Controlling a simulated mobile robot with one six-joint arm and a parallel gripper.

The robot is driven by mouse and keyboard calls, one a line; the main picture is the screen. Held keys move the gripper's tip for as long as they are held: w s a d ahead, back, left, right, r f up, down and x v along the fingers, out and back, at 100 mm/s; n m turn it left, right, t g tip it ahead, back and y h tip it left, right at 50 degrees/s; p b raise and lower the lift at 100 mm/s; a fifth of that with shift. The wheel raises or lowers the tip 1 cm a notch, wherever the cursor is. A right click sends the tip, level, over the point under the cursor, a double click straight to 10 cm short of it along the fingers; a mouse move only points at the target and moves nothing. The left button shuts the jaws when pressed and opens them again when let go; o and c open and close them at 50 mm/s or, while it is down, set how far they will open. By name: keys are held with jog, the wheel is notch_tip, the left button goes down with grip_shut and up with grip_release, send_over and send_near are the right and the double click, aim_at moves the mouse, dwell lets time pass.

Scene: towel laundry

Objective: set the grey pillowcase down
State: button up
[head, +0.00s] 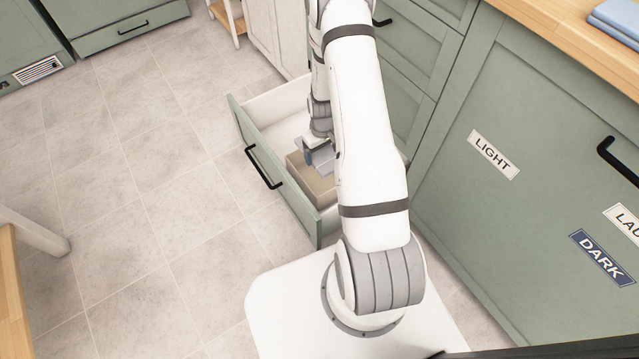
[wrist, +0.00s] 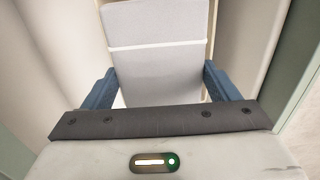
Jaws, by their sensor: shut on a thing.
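The grey pillowcase (wrist: 155,22) is a flat, folded light-grey piece with a white band across it. In the wrist view it lies between the two blue fingers of my gripper (wrist: 159,82), and its near end runs down behind the dark gripper bar. My gripper (head: 319,158) is shut on it, low inside the open green-fronted drawer (head: 279,178). In the head view my arm covers much of the drawer's right side. I cannot tell whether the pillowcase touches the drawer floor.
A tan, box-like block (head: 310,182) sits in the drawer beside my gripper. Green cabinets (head: 480,215) with LIGHT and DARK labels stand to the right. A folded blue cloth (head: 616,20) lies on the wooden counter (head: 560,22). The tiled floor (head: 130,190) left of the drawer is clear.

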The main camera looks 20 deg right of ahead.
aim_at(322, 184)
notch_tip(322, 184, down, 16)
jog(key=b, duration=0.5)
jog(key=shift+f+b, duration=0.1)
jog(key=shift+b, duration=0.3)
jog(key=shift+f, duration=0.15)
jog(key=o, duration=1)
jog(key=shift+c, duration=0.2)
